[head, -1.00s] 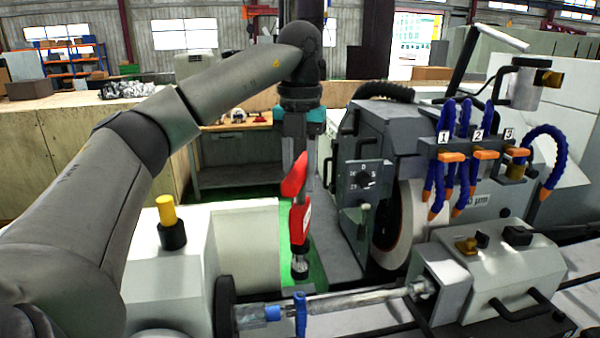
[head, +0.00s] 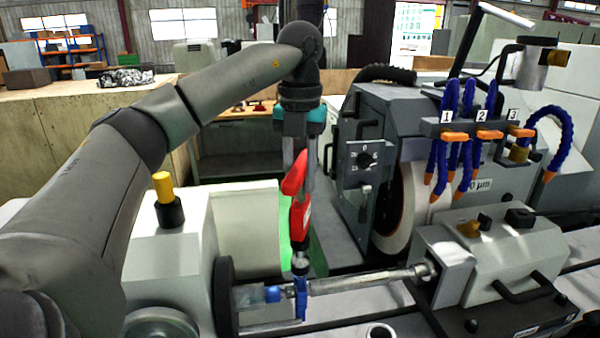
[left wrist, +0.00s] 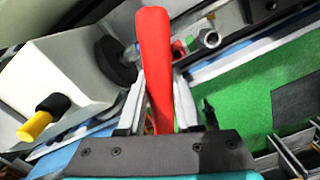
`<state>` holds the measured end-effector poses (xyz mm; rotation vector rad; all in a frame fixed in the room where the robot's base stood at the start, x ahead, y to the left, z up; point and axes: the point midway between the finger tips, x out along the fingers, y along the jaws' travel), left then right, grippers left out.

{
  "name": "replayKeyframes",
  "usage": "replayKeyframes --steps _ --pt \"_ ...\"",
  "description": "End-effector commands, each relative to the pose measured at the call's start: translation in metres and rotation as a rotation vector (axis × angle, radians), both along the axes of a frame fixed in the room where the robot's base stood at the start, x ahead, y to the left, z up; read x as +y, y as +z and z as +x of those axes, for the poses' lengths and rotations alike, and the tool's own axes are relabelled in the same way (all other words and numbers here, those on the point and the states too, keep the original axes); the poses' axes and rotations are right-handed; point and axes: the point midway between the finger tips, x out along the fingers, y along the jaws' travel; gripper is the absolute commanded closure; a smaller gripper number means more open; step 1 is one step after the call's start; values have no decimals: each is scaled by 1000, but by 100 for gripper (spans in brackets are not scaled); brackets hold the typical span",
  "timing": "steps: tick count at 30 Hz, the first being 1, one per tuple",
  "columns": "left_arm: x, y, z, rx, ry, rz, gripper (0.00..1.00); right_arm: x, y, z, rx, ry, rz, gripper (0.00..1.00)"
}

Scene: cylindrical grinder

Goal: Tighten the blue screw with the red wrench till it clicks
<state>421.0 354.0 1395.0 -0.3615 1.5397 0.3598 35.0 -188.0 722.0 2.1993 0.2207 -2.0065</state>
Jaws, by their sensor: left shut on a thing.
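In the left wrist view the red handle (left wrist: 156,60) runs between the two fingers of the gripper (left wrist: 160,95). The blue screw (head: 301,284) stands on a blue clamp around the horizontal shaft. The socket end is directly above it in the picture; I cannot tell whether they touch. My right gripper is not in view.
The shaft (head: 360,283) lies between the white headstock (head: 170,270) at left and the tailstock (head: 490,262) at right. The grinding wheel (head: 400,215) stands behind it. A yellow-topped knob (head: 165,188) rises from the headstock. Blue coolant hoses (head: 468,150) hang at right.

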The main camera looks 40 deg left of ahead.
Motion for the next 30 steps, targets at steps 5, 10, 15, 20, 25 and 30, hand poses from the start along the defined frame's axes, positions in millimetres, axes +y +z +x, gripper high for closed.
replayKeyframes --steps 5,10,15,20,25,30 --pt "0 -2 0 -3 0 -1 100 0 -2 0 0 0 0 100" --pt "0 -6 0 -3 0 -1 100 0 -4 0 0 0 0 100" --pt "0 -11 0 -3 0 -1 100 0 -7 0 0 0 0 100" --pt "0 -15 0 -3 0 -2 100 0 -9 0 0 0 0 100" --pt "0 -20 0 -4 0 -1 100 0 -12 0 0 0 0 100" --pt "0 -25 0 -3 1 -1 100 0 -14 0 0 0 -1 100"
